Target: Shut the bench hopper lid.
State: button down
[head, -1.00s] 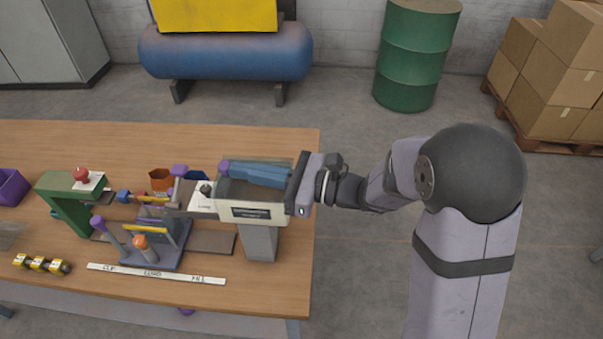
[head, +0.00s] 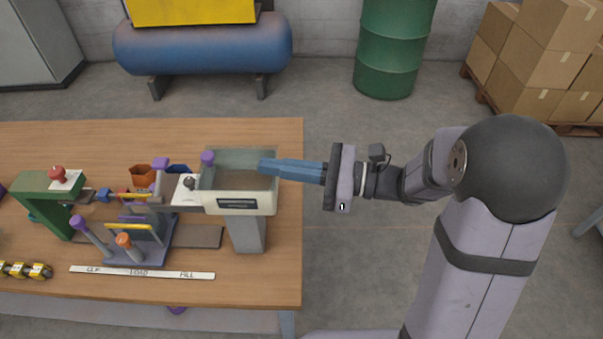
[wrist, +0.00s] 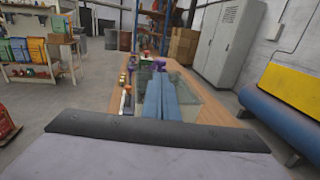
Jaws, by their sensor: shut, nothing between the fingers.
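The bench hopper (head: 240,202) is a cream box on a grey post at the right end of the bench. Its lid (head: 240,154) appears as a pale green see-through pane at the top, with a purple knob (head: 207,158) at the left. I cannot tell whether the pane lies fully flat. My gripper (head: 264,166) is shut and empty. Its blue fingers point left, with the tips over the hopper's right part; contact is unclear. In the wrist view the fingers (wrist: 161,80) reach forward over the glassy pane (wrist: 205,105).
A green press (head: 50,195), a purple-based fixture with upright levers (head: 130,240) and a white labelled strip (head: 140,272) stand left of the hopper on the wooden bench (head: 270,280). A blue tank (head: 200,50) and green drum (head: 390,50) are behind.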

jog(key=shift+s+d+b, duration=0.2)
jog(key=shift+d+b, duration=0.1)
jog(key=shift+d, duration=0.95)
jog(key=shift+s+d+b, duration=0.2)
jog(key=shift+d+b, duration=0.05)
jog(key=shift+d, duration=0.95)
jog(key=s+d+f+n+g+h, duration=0.2)
jog(key=s+d+f+n+h, duration=0.15)
jog(key=f, duration=0.55)
jog(key=s+d+f+n+g+h, duration=0.2)
jog(key=s+f+n+h, duration=0.25)
jog(key=f, duration=0.45)
jog(key=s+d+f+n+h, duration=0.2)
jog(key=s+d+n+h, duration=0.1)
jog(key=d+n+h, duration=0.25)
jog(key=s+d+f+n+h, duration=0.2)
jog(key=d+n+h, duration=0.25)
jog(key=d, duration=0.25)
jog(key=shift+w+a+r+n+t, duration=0.15)
jog(key=shift+w+a+r+n, duration=0.15)
jog(key=shift+a, duration=0.2)
jog(key=shift+w+a+r+n+t, duration=0.1)
jog(key=shift+w+a+r+n, duration=0.05)
jog(key=shift+a+r+n, duration=0.25)
jog(key=shift+w+a+r+n+t, duration=0.15)
jog(key=shift+w+a+r+n, duration=0.15)
jog(key=shift+a, duration=0.25)
